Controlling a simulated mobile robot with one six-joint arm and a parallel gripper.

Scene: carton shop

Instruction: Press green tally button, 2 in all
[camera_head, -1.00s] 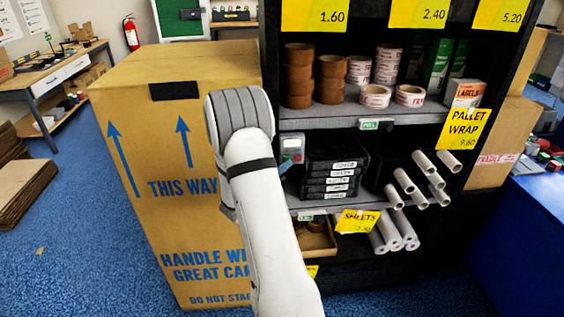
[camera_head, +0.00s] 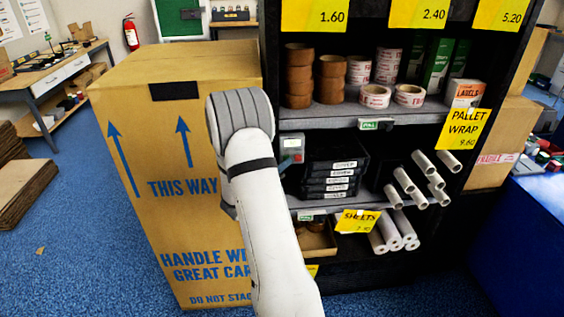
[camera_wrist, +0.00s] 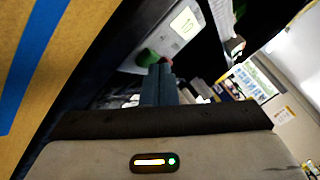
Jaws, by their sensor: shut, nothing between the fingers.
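The tally counter (camera_head: 291,148) is a small pale grey box with a lit display. It stands on the middle shelf, just right of my arm in the head view. In the wrist view its pale face (camera_wrist: 172,40) shows a lit display (camera_wrist: 184,23), a green button (camera_wrist: 147,57) and a small red part (camera_wrist: 165,60). My gripper (camera_wrist: 162,70) is shut and empty, with its fingertips close to the green button and the red part. I cannot tell whether they touch.
A tall carton (camera_head: 180,215) stands close on the left of my arm. The black shelf rack (camera_head: 375,118) holds tape rolls (camera_head: 299,75), stacked black boxes (camera_head: 333,180) and white rolls (camera_head: 420,185). Price cards (camera_head: 357,221) hang from its edges.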

